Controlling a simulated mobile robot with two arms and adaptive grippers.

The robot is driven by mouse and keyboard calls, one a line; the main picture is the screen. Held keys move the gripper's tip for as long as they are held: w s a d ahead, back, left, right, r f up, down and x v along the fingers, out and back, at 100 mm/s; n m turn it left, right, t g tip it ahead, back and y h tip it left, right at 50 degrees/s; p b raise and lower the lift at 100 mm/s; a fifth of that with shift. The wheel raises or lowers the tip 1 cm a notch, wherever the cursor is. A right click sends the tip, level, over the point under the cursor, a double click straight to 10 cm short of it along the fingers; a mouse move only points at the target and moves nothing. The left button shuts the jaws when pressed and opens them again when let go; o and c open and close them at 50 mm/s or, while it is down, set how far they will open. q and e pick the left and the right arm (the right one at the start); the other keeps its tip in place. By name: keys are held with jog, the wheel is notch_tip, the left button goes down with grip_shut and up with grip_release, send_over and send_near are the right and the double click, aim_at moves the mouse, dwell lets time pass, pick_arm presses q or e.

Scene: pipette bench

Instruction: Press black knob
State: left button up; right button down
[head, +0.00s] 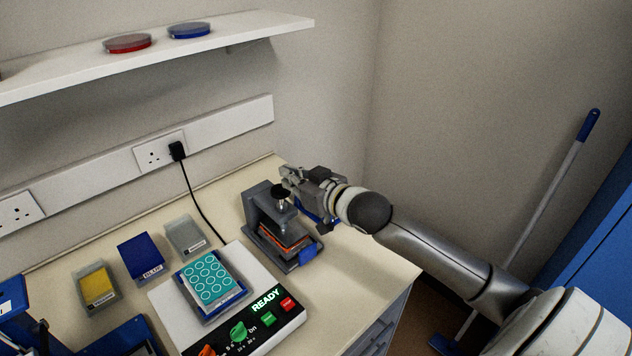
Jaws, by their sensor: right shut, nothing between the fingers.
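The black knob (280,191) sits on top of a grey press-like device (258,207) at the back right of the bench. An orange-edged plate (288,238) lies in the device's lower opening, and a blue tab (307,253) is at its front. My right gripper (288,177) is shut and empty. Its fingertips are at the knob, just behind and above it in the picture; I cannot tell whether they touch it.
A white instrument (262,341) marked READY carries a teal-welled plate (211,279). Yellow (97,286), blue (146,257) and grey (185,237) boxes stand left of it. A black cable (196,205) hangs behind. A shelf (240,27) holds red and blue dishes.

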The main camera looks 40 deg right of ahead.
jog(key=b+v, duration=0.2)
jog(key=v, duration=0.6)
jog(key=shift+s+d, duration=0.1)
jog(key=shift+s, duration=0.05)
dwell(0.7)
